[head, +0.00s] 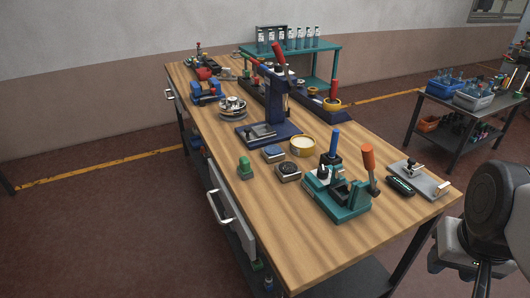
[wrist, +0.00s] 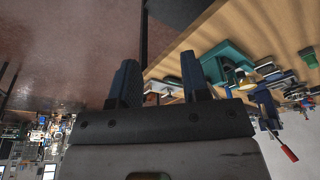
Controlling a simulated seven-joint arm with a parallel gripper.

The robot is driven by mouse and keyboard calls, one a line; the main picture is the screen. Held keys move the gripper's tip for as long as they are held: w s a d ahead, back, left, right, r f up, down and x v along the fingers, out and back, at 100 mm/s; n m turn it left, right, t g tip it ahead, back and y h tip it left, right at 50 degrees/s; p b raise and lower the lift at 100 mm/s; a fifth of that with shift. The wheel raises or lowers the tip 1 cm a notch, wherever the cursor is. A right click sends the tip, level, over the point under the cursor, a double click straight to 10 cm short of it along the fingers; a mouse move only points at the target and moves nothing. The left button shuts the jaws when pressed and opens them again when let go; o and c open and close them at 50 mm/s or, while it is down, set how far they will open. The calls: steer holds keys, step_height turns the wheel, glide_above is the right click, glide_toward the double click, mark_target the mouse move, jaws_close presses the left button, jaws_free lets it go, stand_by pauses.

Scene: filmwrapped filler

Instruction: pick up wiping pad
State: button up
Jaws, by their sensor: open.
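My gripper (wrist: 159,82) shows in the wrist view with its two dark fingers apart and nothing seen between them. It is off the bench, past the bench edge. Part of my arm is at the right edge of the head view. The wiping pad is not certain to pick out. A small flat block with a blue top (head: 273,153) near the middle of the bench in the head view looks most like it. It lies flat, apart from my gripper. I cannot make it out in the wrist view.
The wooden bench (head: 225,140) holds a green press fixture (head: 335,195), a dark blue press (head: 270,130), a round yellow-rimmed dish (head: 302,146), a dark square block (head: 288,172) and a green knobbed piece (head: 245,168). Bare wood lies along the front left. A side cart (head: 463,127) stands right.

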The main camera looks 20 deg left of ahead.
steer(key=o, duration=0.3)
steer(key=shift+o, duration=0.2)
steer(key=shift+r, duration=0.1)
